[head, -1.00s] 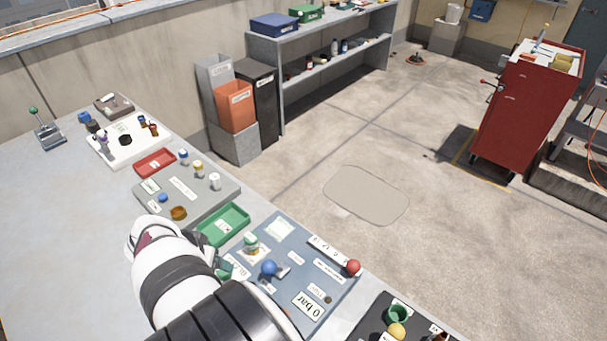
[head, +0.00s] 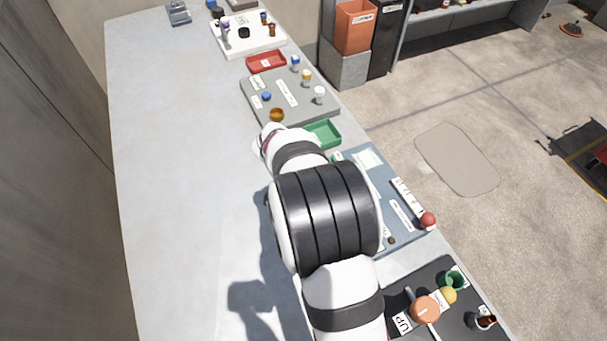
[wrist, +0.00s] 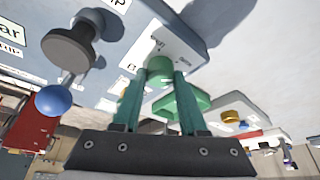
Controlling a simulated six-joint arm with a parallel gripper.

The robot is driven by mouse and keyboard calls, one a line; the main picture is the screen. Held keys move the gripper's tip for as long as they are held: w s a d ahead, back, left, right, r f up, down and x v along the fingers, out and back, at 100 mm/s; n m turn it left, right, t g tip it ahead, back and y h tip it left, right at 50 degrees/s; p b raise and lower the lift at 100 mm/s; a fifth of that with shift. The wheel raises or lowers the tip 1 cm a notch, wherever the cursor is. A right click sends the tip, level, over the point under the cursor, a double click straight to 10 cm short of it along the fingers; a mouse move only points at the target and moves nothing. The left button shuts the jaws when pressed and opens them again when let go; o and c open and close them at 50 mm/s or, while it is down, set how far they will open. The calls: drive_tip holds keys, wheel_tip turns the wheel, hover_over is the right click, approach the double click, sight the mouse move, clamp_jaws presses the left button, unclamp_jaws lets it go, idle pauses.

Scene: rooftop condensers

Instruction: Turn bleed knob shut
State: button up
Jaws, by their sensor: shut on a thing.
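My gripper (wrist: 160,84) has green fingers, shut on a small green knob (wrist: 160,66) in the wrist view. The knob sits against a white plate (wrist: 186,46) with dark lettering, too tilted to read. The knob's pointer or turn position cannot be told. In the head view my arm covers the gripper and the knob; only part of the blue-grey panel (head: 404,234) shows to the right.
A red ball (head: 428,220) is at the panel's right edge. A green tray (head: 324,134) lies beyond the arm; a black board (head: 460,318) lies nearer. The bench's left side is clear.

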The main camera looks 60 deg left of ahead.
clamp_jaws()
drive_tip(key=n+g+y, duration=0.1)
drive_tip(key=n, duration=0.3)
drive_tip(key=shift+w+d+n, duration=0.1)
drive_tip(key=shift+n, duration=0.2)
drive_tip(key=n+g, duration=0.1)
drive_tip(key=n, duration=0.1)
drive_tip(key=n+g, duration=0.1)
drive_tip(key=n, duration=0.1)
drive_tip(key=shift+w+n+y, duration=0.1)
drive_tip(key=shift+n+y, duration=0.2)
drive_tip(key=shift+y, duration=0.1)
drive_tip(key=n+g, duration=0.1)
drive_tip(key=n, duration=0.3)
drive_tip(key=shift+w+g, duration=0.1)
drive_tip(key=shift+g, duration=0.3)
drive_tip(key=shift+n+g+h, duration=0.4)
drive_tip(key=shift+n+g, duration=0.3)
drive_tip(key=shift+n, duration=1.6)
